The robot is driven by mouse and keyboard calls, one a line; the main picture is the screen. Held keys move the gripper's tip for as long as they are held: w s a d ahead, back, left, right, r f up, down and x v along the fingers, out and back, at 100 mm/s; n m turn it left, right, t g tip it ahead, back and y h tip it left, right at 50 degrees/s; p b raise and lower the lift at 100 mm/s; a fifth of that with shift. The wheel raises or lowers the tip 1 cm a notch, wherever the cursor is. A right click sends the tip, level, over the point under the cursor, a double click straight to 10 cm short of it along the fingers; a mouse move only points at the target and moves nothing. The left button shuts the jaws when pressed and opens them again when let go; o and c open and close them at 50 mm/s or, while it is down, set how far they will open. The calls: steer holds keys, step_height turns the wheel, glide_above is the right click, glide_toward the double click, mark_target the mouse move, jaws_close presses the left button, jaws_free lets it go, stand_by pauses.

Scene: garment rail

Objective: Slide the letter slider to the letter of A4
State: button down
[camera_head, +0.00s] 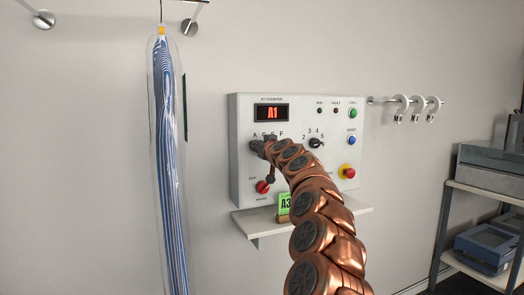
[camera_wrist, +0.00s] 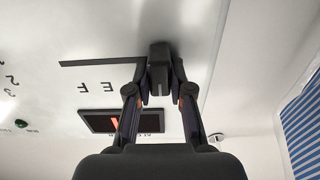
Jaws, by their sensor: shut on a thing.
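The letter slider's black knob (camera_wrist: 160,54) sits at the right end of its dark slot (camera_wrist: 95,63) in the upside-down wrist view. My gripper (camera_wrist: 161,82) is shut on the knob, one finger on each side. In the wrist view the letters E and F show beside the slot; letters near the knob are hidden. In the head view my gripper (camera_head: 262,146) is at the left end of the letter row, close to A, and hides the knob. The red display (camera_head: 271,113) reads A1.
The panel (camera_head: 242,185) also has a number dial (camera_head: 316,143), a red-capped switch (camera_head: 262,187), a red stop button (camera_head: 348,172) and green and blue buttons. A green A3 card (camera_head: 284,204) stands on the shelf below (camera_head: 350,211). A bagged striped garment (camera_head: 170,150) hangs left of the panel.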

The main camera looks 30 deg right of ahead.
steer(key=shift+w+a, duration=0.1)
steer(key=shift+a, duration=0.15)
steer(key=c, duration=1)
jaws_free()
steer(key=shift+a, duration=0.15)
steer(key=shift+c, duration=0.2)
steer(key=s+a, duration=0.1)
steer(key=s, duration=1.1)
steer(key=shift+a, duration=0.4)
